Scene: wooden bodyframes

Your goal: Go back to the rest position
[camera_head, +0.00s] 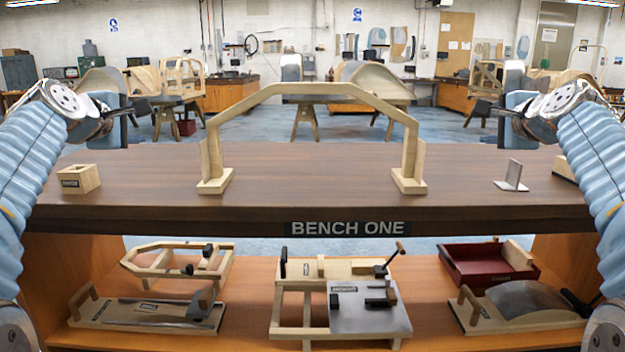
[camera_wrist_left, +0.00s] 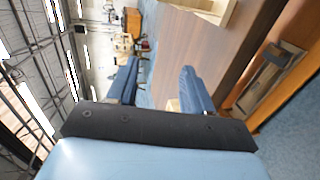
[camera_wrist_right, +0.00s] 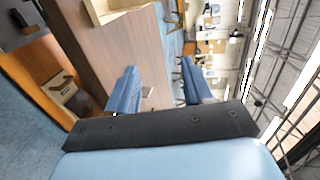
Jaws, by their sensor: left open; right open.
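My left gripper (camera_wrist_left: 160,90) is open and empty; its two blue fingers stand apart in the left wrist view. In the head view my left arm is raised at the far left, above the bench's left end. My right gripper (camera_wrist_right: 160,88) is open and empty, its blue fingers apart in the right wrist view. My right arm is raised at the far right of the head view, roughly mirroring the left. Neither gripper touches anything that I can see.
A wooden arch frame (camera_head: 300,88) stands on the dark bench (camera_head: 320,180) between my arms. A small wooden box (camera_head: 79,179) sits at left, a grey metal bracket (camera_head: 513,176) at right. The lower shelf (camera_head: 245,275) holds wooden fixtures and a red tray (camera_head: 485,263).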

